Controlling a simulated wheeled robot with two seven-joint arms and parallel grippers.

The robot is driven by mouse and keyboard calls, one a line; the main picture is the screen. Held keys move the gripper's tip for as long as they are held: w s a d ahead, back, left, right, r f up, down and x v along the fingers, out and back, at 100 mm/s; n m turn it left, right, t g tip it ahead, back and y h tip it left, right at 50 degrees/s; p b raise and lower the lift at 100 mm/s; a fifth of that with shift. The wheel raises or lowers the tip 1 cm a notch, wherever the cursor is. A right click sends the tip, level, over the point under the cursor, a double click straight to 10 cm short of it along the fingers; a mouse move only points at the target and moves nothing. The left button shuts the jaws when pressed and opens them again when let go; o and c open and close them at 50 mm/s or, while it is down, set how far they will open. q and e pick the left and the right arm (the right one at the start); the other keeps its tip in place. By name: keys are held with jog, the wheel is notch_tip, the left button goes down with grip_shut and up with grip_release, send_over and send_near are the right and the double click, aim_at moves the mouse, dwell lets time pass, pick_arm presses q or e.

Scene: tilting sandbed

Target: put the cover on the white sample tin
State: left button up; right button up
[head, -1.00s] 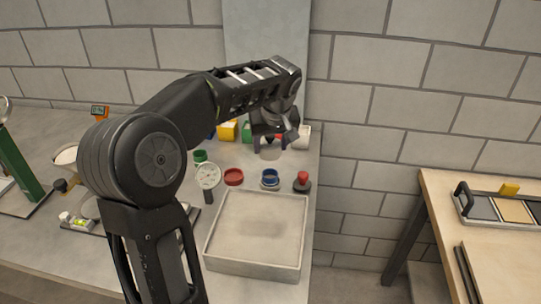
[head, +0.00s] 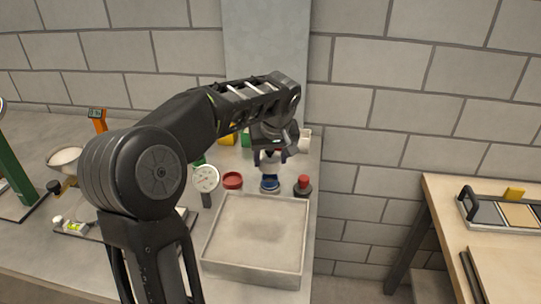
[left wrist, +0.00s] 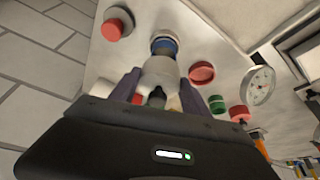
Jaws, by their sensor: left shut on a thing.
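My left gripper (head: 270,158) points down over the back right of the bench, just above a blue-rimmed round thing (head: 270,183). In the left wrist view, its two dark fingers (left wrist: 160,88) are closed on a pale, whitish rounded piece (left wrist: 160,72). I cannot tell for sure whether this is the cover. The pale piece overlaps the blue-rimmed thing (left wrist: 163,46) in that view, and contact between them cannot be judged. A white cylinder (head: 305,140) stands behind to the right, partly hidden by my gripper; whether it is the white sample tin is unclear. My right gripper is not in view.
A red round dish (head: 232,180) and a dial gauge (head: 206,179) stand to the left. A red-knobbed dark piece (head: 303,185) stands to the right. A sand tray (head: 254,277) lies in front. Yellow and green items are behind my arm.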

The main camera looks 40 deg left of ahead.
aim_at(272, 170)
pick_arm(q)
jog(key=shift+f+b, duration=0.55)
jog(key=shift+f, duration=0.5)
jog(key=shift+s+d+f+b, duration=0.15)
jog(key=shift+s+d+b, duration=0.1)
jog(key=shift+b, duration=0.15)
jog(key=shift+f+b, duration=1.45)
jog(key=shift+f, duration=0.15)
dwell(0.9)
jog(key=o, duration=1.4)
